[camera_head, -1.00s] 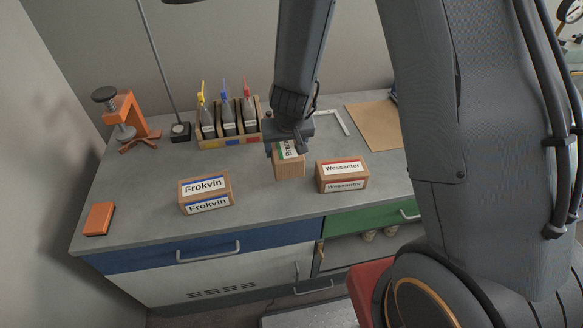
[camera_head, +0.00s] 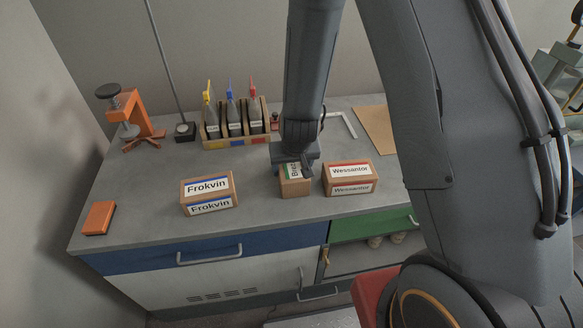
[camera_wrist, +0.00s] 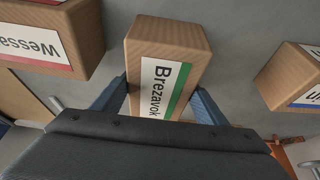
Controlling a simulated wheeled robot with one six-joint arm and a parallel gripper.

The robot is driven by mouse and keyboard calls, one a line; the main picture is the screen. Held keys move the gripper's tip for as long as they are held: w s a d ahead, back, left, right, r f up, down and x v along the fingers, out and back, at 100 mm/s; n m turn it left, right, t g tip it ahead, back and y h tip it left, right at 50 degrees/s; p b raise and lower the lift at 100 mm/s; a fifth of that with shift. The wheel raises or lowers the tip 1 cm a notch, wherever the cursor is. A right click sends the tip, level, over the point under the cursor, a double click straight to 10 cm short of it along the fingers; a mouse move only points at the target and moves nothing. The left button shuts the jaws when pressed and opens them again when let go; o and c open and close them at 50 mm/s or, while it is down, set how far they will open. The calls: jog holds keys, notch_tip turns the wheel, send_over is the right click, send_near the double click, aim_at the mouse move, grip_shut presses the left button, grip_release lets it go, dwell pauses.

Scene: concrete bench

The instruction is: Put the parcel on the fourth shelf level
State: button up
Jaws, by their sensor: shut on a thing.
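A tan parcel labelled Brezavok (camera_head: 297,188), with a green stripe, is held in my gripper (camera_head: 292,164) over the front middle of the bench. In the wrist view the parcel (camera_wrist: 168,48) fills the space between the two blue fingers of my gripper (camera_wrist: 160,100), which are shut on its sides. I cannot tell whether its underside touches the bench. A parcel labelled Wessantor (camera_head: 350,178), with a red stripe, stands close to its right. A parcel labelled Frokvin (camera_head: 208,194), with a blue stripe, stands to its left. No shelf is clearly in view.
The grey bench (camera_head: 145,205) has free room at the left. A rack of spray bottles (camera_head: 237,140), an orange clamp (camera_head: 135,120) and a stand rod (camera_head: 168,70) are at the back. An orange block (camera_head: 99,217) lies front left; brown board (camera_head: 378,128) lies back right.

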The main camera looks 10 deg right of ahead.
jog(key=shift+f, duration=0.15)
jog(key=o, duration=1.4)
